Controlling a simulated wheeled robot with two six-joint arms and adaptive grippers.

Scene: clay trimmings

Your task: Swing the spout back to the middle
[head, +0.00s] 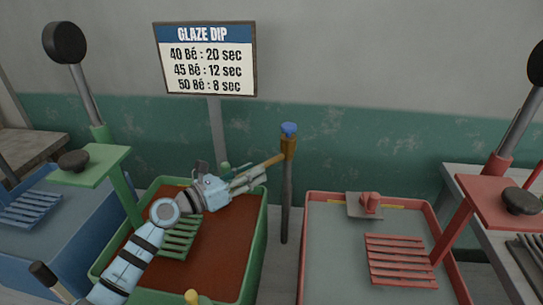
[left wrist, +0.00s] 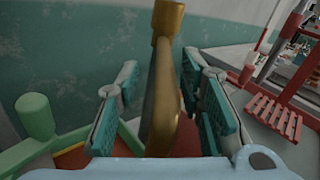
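The brass spout (head: 264,163) sticks out to the left from a dark standing pipe (head: 287,195) between the two tubs. It points over the green tub, and a blue knob (head: 289,129) tops the pipe. My left gripper (head: 256,180) is at the spout, over the green tub's back right part. In the left wrist view the spout (left wrist: 165,85) runs between the two teal-padded fingers (left wrist: 165,105), with gaps showing on both sides, so the gripper is open around it. The spout's outer end is hidden by the gripper. My right gripper is not in view.
The green tub (head: 262,225) holds brown-red glaze and a green rack. The red tub (head: 309,235) on the right holds grey liquid and a red rack (head: 400,260). A glaze dip sign (head: 205,60) stands behind. Green and red lever stands flank the tubs.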

